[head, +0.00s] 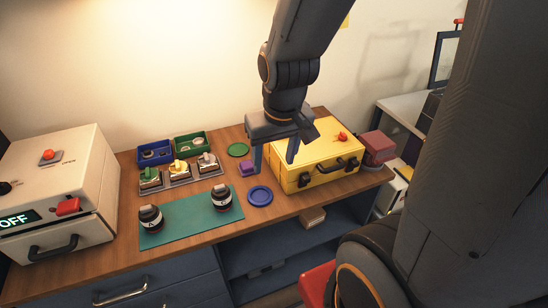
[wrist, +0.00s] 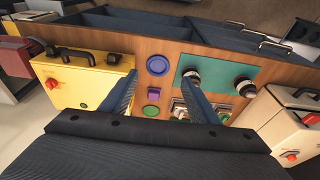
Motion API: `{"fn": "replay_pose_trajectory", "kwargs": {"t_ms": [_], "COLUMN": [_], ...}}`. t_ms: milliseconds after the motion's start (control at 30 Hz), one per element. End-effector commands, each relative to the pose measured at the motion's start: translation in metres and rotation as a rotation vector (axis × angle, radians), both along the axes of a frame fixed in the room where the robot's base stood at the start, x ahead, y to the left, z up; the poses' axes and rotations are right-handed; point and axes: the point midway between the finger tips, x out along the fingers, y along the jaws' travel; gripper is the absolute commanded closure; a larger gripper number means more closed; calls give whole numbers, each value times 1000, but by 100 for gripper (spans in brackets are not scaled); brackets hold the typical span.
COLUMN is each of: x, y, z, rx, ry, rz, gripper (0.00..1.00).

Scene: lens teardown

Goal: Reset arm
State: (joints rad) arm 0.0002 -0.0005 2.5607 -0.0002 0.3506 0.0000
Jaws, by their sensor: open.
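My gripper (head: 274,166) is open and empty, pointing down above the table beside the yellow case (head: 318,158). Two dark lenses (head: 150,218) (head: 222,197) stand on the teal mat (head: 185,230).
A white machine (head: 60,170) reading OFF stands at the left. Blue (head: 153,145) and green (head: 210,140) bins stand at the back, behind a row of small stands (head: 180,172). A red box (head: 378,146) is right of the case. Wood near the blue disc is bare.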

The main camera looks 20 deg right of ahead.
Motion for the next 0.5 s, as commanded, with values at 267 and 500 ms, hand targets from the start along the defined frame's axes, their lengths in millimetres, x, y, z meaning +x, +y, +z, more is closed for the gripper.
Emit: {"fn": "replay_pose_trajectory", "kwargs": {"t_ms": [267, 500], "x": [0, 1], "y": [0, 0], "z": [0, -7], "rx": [0, 0], "ry": [0, 4], "rz": [0, 0], "gripper": [45, 45]}}
